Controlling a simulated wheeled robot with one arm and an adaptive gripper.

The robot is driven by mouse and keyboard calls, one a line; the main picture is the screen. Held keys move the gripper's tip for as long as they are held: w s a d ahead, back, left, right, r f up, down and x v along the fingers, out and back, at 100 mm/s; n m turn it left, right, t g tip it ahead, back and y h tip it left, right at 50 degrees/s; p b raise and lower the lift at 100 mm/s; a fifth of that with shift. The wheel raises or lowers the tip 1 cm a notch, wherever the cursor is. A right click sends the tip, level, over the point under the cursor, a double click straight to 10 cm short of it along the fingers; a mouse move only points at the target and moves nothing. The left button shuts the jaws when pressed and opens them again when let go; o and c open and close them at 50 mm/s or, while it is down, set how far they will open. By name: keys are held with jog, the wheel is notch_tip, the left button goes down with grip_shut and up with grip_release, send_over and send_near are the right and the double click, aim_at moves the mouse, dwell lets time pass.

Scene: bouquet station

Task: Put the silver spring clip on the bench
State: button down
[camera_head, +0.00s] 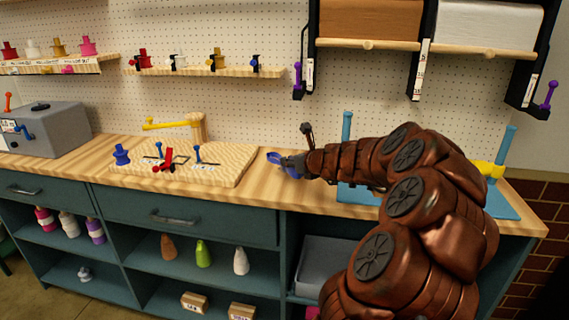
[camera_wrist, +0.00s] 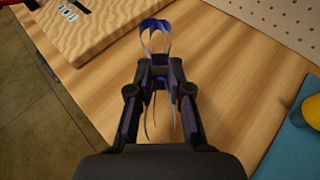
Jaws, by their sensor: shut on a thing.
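My gripper (camera_head: 295,164) reaches over the wooden bench top (camera_head: 262,180). In the wrist view my gripper (camera_wrist: 160,85) is shut on a small blue looped thing (camera_wrist: 156,25) with thin pale prongs between the fingers. The thing shows as a blue tip in the head view (camera_head: 275,158). It looks blue rather than silver, and I cannot tell whether it is a spring clip or whether it touches the bench. A small silver-grey thing (camera_head: 85,273) sits on the lower left shelf, too small to identify. The bench also shows in the wrist view (camera_wrist: 100,75).
A wooden board (camera_head: 235,158) with red and blue pieces lies left of my gripper. A blue tray (camera_head: 508,208) with posts stands to the right, partly behind my arm. A grey box (camera_head: 50,128) stands at far left. Bare bench lies between board and tray.

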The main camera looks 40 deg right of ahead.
jog(key=w+d, duration=0.1)
jog(key=w, duration=0.1)
jog(key=w+d, duration=0.1)
jog(key=w, duration=0.1)
jog(key=w+d, duration=0.1)
jog(key=w, duration=0.1)
jog(key=shift+d+f+p, duration=0.2)
jog(key=shift+f+p, duration=0.1)
jog(key=shift+f, duration=0.05)
jog(key=shift+f+b, duration=0.5)
jog(key=shift+f, duration=1.2)
jog(key=shift+f, duration=0.15)
jog(key=c, duration=1.1)
grip_release()
jog(key=shift+r, duration=0.2)
jog(key=v, duration=1.2)
jog(key=shift+f+p, duration=0.1)
jog(key=shift+p, duration=0.2)
